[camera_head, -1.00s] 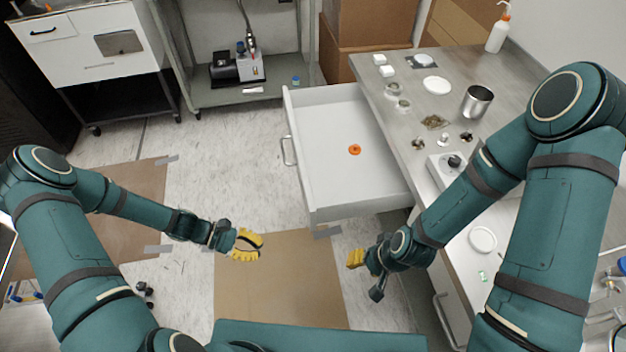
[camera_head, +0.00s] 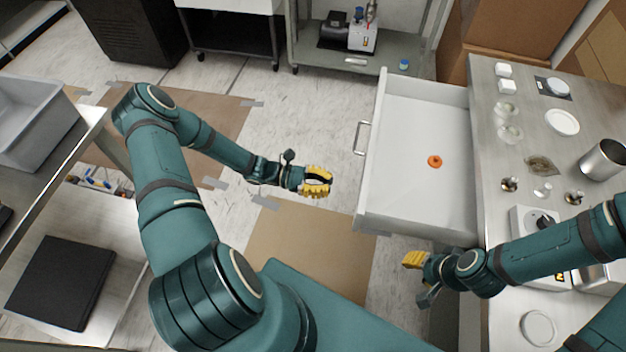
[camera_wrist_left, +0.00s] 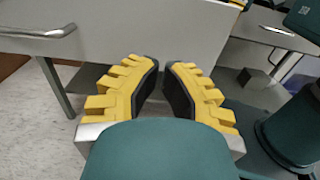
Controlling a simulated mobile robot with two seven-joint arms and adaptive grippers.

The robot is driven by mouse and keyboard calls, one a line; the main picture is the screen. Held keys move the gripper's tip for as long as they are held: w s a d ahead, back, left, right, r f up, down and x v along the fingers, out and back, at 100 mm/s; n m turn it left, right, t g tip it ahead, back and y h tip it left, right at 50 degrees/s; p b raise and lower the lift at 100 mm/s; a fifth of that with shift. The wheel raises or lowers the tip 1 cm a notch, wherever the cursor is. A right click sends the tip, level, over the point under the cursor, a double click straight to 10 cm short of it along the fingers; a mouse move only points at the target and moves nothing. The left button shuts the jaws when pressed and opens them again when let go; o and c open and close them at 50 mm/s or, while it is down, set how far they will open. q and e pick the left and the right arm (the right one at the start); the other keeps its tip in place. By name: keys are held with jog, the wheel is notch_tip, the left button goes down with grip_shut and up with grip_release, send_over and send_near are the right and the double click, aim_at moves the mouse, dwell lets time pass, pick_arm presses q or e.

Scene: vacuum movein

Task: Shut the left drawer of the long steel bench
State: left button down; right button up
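The white left drawer (camera_head: 410,200) of the long steel bench (camera_head: 500,140) is pulled out, with an orange ring-like item (camera_head: 435,161) on its floor. Its bar handle (camera_head: 361,137) is on the left-facing front. My left gripper (camera_head: 318,181), with yellow fingers, is in front of that face, below and left of the handle in the picture, apart from it. In the left wrist view its fingers (camera_wrist_left: 161,75) have a narrow empty gap, with a pale panel and a handle (camera_wrist_left: 45,30) beyond. My right gripper (camera_head: 413,260) is below the drawer's near side in the picture; its finger gap is unclear.
The bench top carries a metal cup (camera_head: 603,159), dishes and small parts. A grey cart (camera_head: 375,65) with a device stands behind the drawer. A shelf with a grey bin (camera_head: 35,125) is at left. Open floor with brown sheets (camera_head: 300,250) lies before the drawer.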

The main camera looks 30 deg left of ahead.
aim_at(457, 218)
pick_arm(q)
jog(key=x, duration=0.7)
jog(key=shift+b, duration=0.35)
jog(key=shift+d, duration=0.25)
jog(key=p+x, duration=0.2)
jog(key=x, duration=2.6)
jog(key=shift+d+f, duration=0.15)
jog(key=shift+d, duration=0.1)
jog(key=shift+w+d, duration=0.15)
jog(key=shift+d, duration=0.15)
